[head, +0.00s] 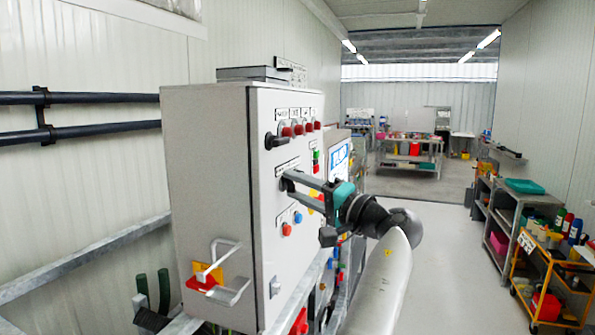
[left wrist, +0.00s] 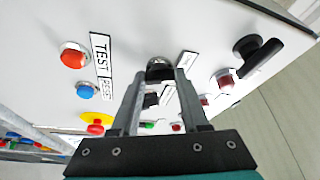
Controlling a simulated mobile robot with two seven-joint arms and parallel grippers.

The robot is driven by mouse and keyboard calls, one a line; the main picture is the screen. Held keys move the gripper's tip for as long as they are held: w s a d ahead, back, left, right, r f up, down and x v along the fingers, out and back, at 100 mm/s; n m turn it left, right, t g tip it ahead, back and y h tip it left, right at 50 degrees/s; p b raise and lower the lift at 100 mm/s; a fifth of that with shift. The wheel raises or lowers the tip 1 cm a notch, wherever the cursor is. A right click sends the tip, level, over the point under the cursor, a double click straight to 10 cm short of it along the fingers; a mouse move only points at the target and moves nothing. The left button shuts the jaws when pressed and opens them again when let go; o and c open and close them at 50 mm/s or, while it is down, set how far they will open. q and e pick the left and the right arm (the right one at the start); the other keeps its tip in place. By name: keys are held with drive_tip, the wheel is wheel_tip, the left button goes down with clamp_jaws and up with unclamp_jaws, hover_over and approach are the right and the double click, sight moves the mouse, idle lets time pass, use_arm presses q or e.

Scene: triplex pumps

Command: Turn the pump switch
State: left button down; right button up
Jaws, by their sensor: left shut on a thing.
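The grey control cabinet (head: 210,190) stands left of centre in the head view, its white front panel facing right. My left gripper (head: 286,182) reaches the panel at mid-height and is shut on a dark rotary switch below a small label. In the left wrist view my left gripper (left wrist: 160,78) has its two fingers on either side of this black switch (left wrist: 160,67) with a round metal collar. The fingers hide part of its handle, so I cannot tell its exact angle. My right gripper is not in view.
Another black rotary switch (head: 275,139) sits higher on the panel beside several red lamps. A red button (head: 287,229) and blue button (head: 298,217) are below. A metal handle (head: 222,268) sticks out of the cabinet's side. Shelves and a yellow cart (head: 545,285) stand right; the aisle floor is clear.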

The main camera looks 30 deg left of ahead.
use_arm(q)
drive_tip(key=m+p, duration=0.1)
drive_tip(key=p, duration=0.1)
drive_tip(key=m+h+p, duration=0.1)
drive_tip(key=m+p, duration=0.1)
drive_tip(key=shift+r+p, duration=0.25)
drive_tip(key=shift+p, duration=0.05)
drive_tip(key=shift+f+m+h+p, duration=0.1)
drive_tip(key=shift+m+h+p, duration=0.2)
drive_tip(key=shift+m+p, duration=0.25)
drive_tip(key=shift+c, duration=2)
unclamp_jaws()
drive_tip(key=shift+f, duration=0.1)
